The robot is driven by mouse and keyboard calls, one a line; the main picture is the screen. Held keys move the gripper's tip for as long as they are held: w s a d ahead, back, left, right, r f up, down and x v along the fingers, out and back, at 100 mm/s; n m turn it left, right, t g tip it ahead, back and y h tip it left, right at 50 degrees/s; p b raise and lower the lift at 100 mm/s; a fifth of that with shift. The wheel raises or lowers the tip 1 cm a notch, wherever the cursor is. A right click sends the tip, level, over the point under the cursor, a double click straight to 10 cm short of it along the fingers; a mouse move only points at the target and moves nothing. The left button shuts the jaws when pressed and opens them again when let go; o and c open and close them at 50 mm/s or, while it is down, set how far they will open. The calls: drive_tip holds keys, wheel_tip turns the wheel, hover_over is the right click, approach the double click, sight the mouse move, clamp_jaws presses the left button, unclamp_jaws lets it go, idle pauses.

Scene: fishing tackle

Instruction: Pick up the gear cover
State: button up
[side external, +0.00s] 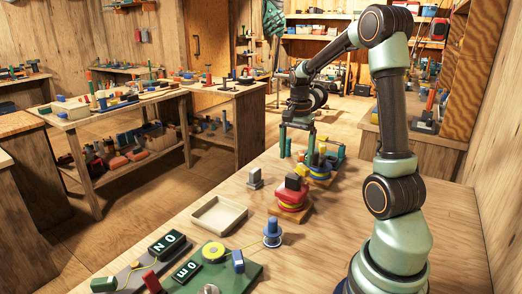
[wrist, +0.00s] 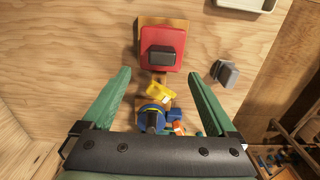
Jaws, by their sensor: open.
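No part is clearly marked as the gear cover, and I cannot tell for sure which one it is. A red piece with a dark block on top (side external: 290,194) sits on a wooden base; it also shows at the top centre of the wrist view (wrist: 161,52). A blue and yellow stack (side external: 320,170) stands behind it, partly hidden by my gripper in the wrist view (wrist: 154,112). My gripper (side external: 297,150) is open and empty above the blue and yellow stack. In the wrist view its green fingers (wrist: 160,75) are spread either side of the yellow part.
A small grey block (side external: 255,179) stands alone left of the red piece. A shallow empty tray (side external: 219,229) lies nearer the front. A blue spool (side external: 272,234) and a green board (side external: 225,276) with a yellow spool are at the front.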

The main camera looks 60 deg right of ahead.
sight(293, 175)
drive_tip(key=f, duration=0.8)
drive_tip(key=shift+w+a+f, duration=0.15)
drive_tip(key=shift+a+f, duration=0.05)
drive_tip(key=shift+f, duration=0.05)
drive_tip(key=shift+c, duration=0.3)
clamp_jaws()
drive_tip(key=shift+r, duration=0.1)
